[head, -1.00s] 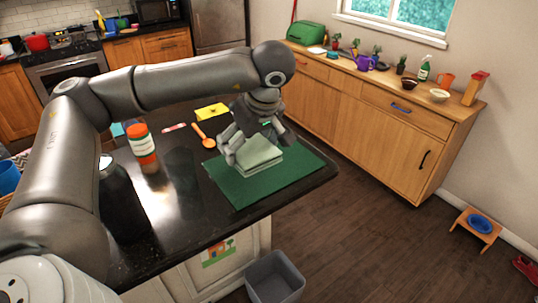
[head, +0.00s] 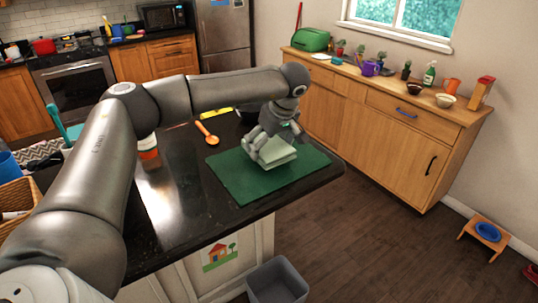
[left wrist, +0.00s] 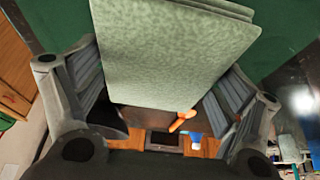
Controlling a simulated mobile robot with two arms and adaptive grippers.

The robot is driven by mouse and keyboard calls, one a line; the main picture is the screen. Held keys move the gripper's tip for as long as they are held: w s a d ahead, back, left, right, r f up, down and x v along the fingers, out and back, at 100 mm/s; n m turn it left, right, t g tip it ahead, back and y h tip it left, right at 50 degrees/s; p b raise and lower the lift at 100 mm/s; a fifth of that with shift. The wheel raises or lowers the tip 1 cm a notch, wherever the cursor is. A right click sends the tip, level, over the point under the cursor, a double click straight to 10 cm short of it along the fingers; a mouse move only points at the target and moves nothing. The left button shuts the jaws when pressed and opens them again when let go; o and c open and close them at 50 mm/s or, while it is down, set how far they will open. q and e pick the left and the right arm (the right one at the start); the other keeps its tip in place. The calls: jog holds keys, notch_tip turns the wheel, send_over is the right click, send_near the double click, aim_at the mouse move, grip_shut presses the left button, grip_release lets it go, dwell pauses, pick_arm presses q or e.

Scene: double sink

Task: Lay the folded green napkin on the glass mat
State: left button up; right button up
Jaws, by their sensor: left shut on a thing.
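The folded green napkin (head: 278,157) is a pale green layered square. It sits over the right part of the dark green glass mat (head: 235,180) in the head view. My left gripper (head: 266,148) is shut on the napkin's left and far side from above. In the left wrist view the napkin (left wrist: 175,55) fills the middle between the fingers, with the green mat (left wrist: 55,25) behind it. Whether the napkin touches the mat or hangs just above it I cannot tell. My right gripper is not in view.
A dark bowl (head: 248,113) is partly hidden behind the gripper. A grey bin (head: 277,280) is on the floor below the counter edge.

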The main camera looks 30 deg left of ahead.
pick_arm(q)
notch_tip(320, 180, down, 2)
jog(key=shift+f+b, duration=0.25)
jog(key=shift+b, duration=0.35)
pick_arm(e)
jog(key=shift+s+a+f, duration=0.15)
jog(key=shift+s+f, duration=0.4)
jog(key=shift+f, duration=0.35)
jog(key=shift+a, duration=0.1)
pick_arm(q)
jog(key=shift+f, duration=0.15)
jog(key=o, duration=0.8)
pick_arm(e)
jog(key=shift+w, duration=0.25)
